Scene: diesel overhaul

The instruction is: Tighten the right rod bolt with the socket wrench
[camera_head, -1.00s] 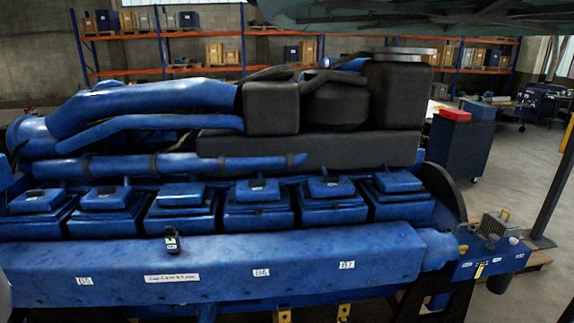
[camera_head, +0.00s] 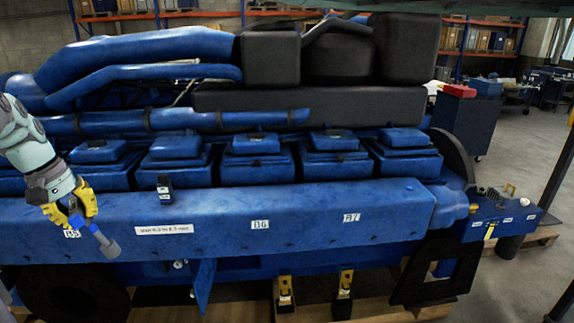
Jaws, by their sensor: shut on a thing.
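My gripper (camera_head: 68,208), with yellow fingers, is at the left of the head view, in front of the long blue beam near the label B5. It is shut on a tool with a blue part and a grey end, which looks like the socket wrench (camera_head: 101,238). The tool's grey end points down and to the right, just above the beam's lower edge. The right rod bolt cannot be made out. The engine (camera_head: 330,213) fills the middle of the view, and its interior below the beam is mostly dark.
A blue panel (camera_head: 204,284) hangs below the beam, beside a low opening. Two yellow-and-black brackets (camera_head: 285,288) stand on the wooden pallet. A blue bench (camera_head: 500,222) with small parts is at the right. Grey floor is free at far right.

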